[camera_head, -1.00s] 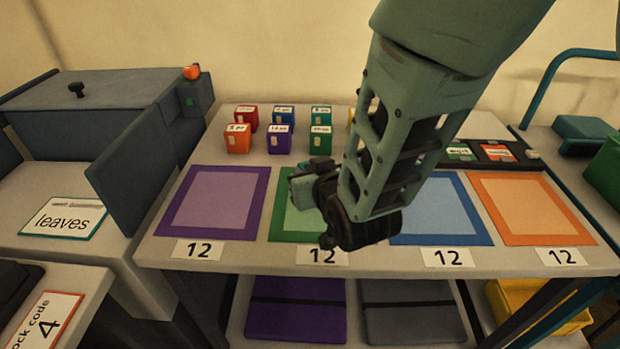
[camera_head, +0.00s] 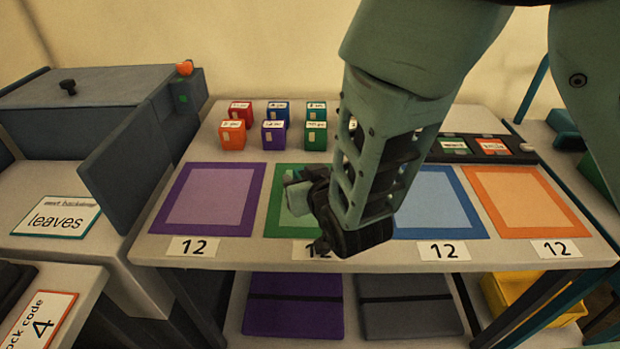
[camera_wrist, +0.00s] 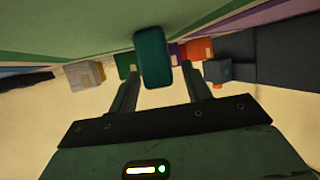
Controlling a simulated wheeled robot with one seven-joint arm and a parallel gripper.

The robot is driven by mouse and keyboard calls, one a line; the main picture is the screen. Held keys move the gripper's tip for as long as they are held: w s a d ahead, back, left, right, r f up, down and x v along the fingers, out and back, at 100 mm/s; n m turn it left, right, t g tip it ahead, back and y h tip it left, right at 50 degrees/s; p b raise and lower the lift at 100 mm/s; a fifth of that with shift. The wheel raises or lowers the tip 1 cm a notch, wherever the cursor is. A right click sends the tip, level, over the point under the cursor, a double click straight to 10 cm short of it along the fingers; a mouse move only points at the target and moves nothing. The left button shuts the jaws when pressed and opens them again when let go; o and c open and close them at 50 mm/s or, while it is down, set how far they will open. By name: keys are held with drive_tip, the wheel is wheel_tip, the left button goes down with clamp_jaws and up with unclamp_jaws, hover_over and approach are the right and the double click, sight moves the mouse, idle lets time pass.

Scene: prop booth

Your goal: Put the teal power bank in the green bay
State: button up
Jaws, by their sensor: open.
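The teal power bank (camera_wrist: 153,57) shows in the wrist view as a rounded block between and just beyond my fingertips. My gripper (camera_wrist: 153,82) is open, with a finger on each side of it; I cannot tell whether either finger touches it. In the head view my gripper (camera_head: 296,182) is low over the left part of the green bay (camera_head: 279,222). The gripper and forearm hide much of the bay there, and I cannot clearly make out the power bank in that view.
The purple bay (camera_head: 208,230) lies left, the blue bay (camera_head: 440,230) and orange bay (camera_head: 530,232) right, all bare where visible. Several small coloured boxes (camera_head: 274,133) stand behind. A dark tray (camera_head: 455,150) is at the back right. A grey panel (camera_head: 125,165) rises left of the table.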

drive_tip(key=v, duration=0.3)
drive_tip(key=p+v, duration=0.1)
drive_tip(key=v, duration=0.2)
drive_tip(key=p+v, duration=0.1)
drive_tip(key=v, duration=0.2)
drive_tip(key=shift+s+r, duration=0.1)
drive_tip(key=shift+r, duration=0.3)
drive_tip(key=p, duration=0.3)
drive_tip(key=shift+s+r+p, duration=0.25)
drive_tip(key=shift+p, duration=0.05)
drive_tip(key=p, duration=0.4)
drive_tip(key=shift+s+d+r+p, duration=0.1)
drive_tip(key=shift+s+r+p, duration=0.05)
drive_tip(key=shift+s+p, duration=0.2)
drive_tip(key=s+p, duration=0.1)
drive_tip(key=p, duration=0.2)
drive_tip(key=shift+d+p, duration=0.3)
drive_tip(key=shift+p, duration=0.1)
